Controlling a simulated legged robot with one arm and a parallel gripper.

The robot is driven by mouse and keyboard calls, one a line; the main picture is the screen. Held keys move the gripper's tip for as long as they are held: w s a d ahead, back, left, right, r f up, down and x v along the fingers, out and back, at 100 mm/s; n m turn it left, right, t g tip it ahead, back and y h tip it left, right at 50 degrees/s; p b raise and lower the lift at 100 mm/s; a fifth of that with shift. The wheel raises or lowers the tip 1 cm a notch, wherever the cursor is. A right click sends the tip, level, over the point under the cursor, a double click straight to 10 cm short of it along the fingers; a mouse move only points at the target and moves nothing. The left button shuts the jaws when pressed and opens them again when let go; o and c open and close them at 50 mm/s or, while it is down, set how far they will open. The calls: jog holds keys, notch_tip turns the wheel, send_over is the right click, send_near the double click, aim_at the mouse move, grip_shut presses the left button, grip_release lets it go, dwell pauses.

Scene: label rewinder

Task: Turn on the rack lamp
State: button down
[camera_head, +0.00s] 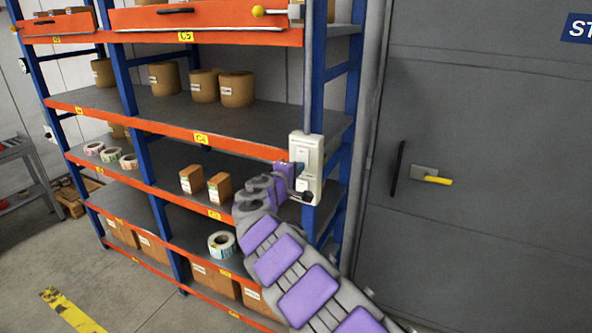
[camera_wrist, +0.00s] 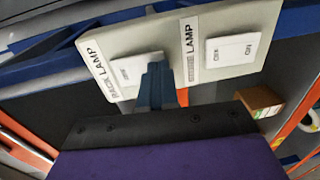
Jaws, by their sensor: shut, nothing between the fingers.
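A pale switch panel (camera_head: 309,150) is fixed to the blue rack post. In the wrist view the panel (camera_wrist: 142,39) carries two white rocker switches. The left one, the rack lamp switch (camera_wrist: 128,68), has the label "RACK LAMP" along its left side. The right switch (camera_wrist: 232,50) has a label ending in "LAMP" and shows OFF and ON marks. My gripper (camera_wrist: 157,72) is shut and empty, with its blue fingers over the right part of the rack lamp switch. I cannot tell if they touch it. In the head view my gripper (camera_head: 296,170) is at the panel's left edge.
The blue and orange rack (camera_head: 215,141) holds brown tubs (camera_head: 237,90), small boxes (camera_head: 220,188) and label rolls (camera_head: 222,243). A yellow-knobbed lever (camera_head: 259,11) sticks out above. A grey door (camera_head: 480,150) with a yellow handle (camera_head: 438,180) stands right. Open floor lies front left.

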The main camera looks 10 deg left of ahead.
jog(key=shift+d, duration=0.15)
jog(key=s+a+f+b, duration=0.2)
jog(key=s+a, duration=0.3)
jog(key=s, duration=0.7)
jog(key=shift+s+a, duration=0.15)
jog(key=shift+s, duration=0.05)
dwell(0.5)
